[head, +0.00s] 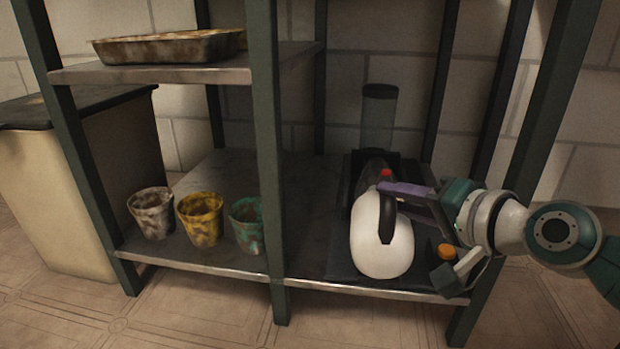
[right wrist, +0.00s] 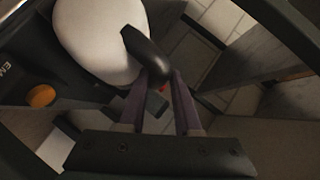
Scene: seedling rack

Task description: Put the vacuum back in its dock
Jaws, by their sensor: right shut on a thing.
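The vacuum (head: 372,248) has a rounded white body, a black handle and a red button. It is at the right end of the lower shelf in the head view. My right gripper (head: 392,190) is shut on its handle, coming from the right. The right wrist view shows the white body (right wrist: 95,38) and the black handle (right wrist: 146,52) between my purple fingers (right wrist: 158,85). The black dock (head: 343,266) lies flat on the shelf under and behind the vacuum, with an orange knob (head: 446,251) at its right. Whether the vacuum touches the dock is unclear. My left gripper is out of view.
Dark green rack posts (head: 268,165) stand left and right of the vacuum's bay. Grey, yellow (head: 203,226) and green pots stand at left on the lower shelf (head: 200,262). A clear dark-topped cylinder (head: 378,125) stands behind the vacuum. A tray (head: 168,49) sits on the upper shelf.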

